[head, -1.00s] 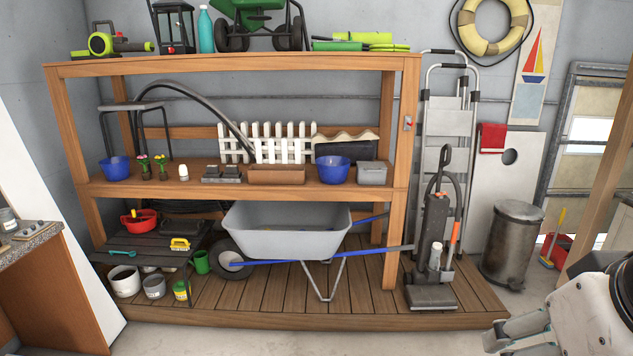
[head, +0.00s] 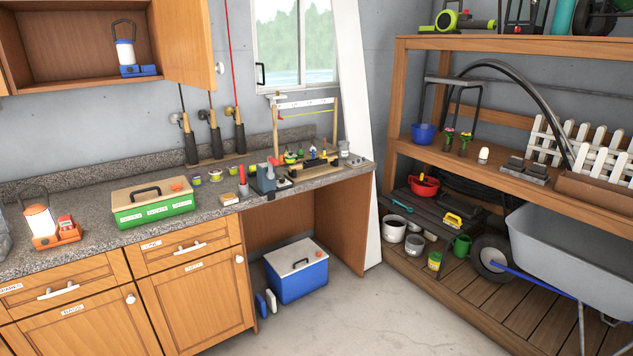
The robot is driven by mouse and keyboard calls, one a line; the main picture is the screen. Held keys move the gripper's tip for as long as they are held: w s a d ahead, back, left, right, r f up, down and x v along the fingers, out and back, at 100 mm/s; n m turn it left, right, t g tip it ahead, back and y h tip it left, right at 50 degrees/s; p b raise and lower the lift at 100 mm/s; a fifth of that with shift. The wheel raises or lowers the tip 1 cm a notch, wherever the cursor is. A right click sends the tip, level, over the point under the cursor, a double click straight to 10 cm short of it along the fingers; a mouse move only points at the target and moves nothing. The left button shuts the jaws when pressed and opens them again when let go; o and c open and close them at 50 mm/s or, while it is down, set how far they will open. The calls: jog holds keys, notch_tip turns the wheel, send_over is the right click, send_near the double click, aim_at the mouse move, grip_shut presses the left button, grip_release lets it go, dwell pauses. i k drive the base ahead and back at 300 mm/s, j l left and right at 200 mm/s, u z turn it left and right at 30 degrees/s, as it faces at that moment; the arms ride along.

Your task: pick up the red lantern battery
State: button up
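A small red block (head: 66,223), which looks like the red lantern battery, sits on the orange base (head: 58,238) of a lantern (head: 38,219) at the far left of the counter. It is beside the lantern's glowing body. Its details are too small to make out. A second lantern (head: 125,52) with a blue base (head: 138,70) stands in the open wall cabinet at the upper left. My gripper is not in view now.
The granite counter (head: 95,205) holds a green toolbox (head: 152,204), a red candle-like item (head: 243,180) and a vise (head: 268,177). Fishing rods lean on the wall behind. A cabinet door (head: 187,40) hangs open. A blue cooler (head: 297,272) stands below. Floor is clear at centre (head: 375,310).

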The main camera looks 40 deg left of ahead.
aim_at(66, 223)
jog(key=u, duration=2.6)
jog(key=i+l+u, duration=0.45)
jog(key=i+l, duration=0.35)
jog(key=i, duration=0.55)
jog(key=i+l+u, duration=0.45)
jog(key=i+l, duration=0.75)
jog(key=i, duration=0.05)
